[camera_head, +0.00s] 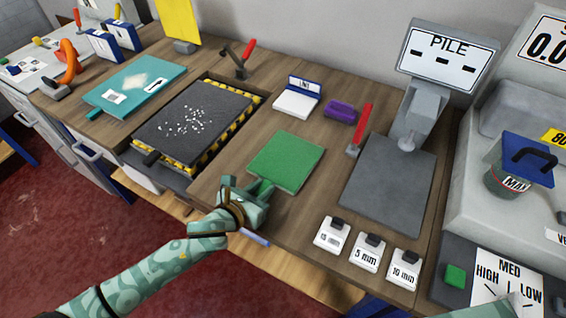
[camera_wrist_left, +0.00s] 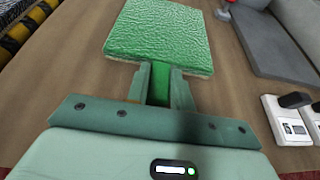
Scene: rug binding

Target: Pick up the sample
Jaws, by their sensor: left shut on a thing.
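The sample is a green square of carpet (camera_head: 286,161) with a pale edge, lying on or just over the wooden bench in the middle of the head view. It also fills the top of the left wrist view (camera_wrist_left: 160,32). My left gripper (camera_head: 265,189) is at its near edge, shut on a narrow green tab (camera_wrist_left: 160,82) that joins the square. I cannot tell whether the sample is lifted off the bench. A small pale tip at the bottom right of the head view may be part of my right arm; my right gripper does not show.
A grey plate with the PILE display (camera_head: 446,50) stands to the right. Three white blocks (camera_head: 367,252) line the front edge. A black textured plate (camera_head: 190,120) with striped edging lies left. A purple object (camera_head: 341,111) and a white block (camera_head: 296,104) stand behind.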

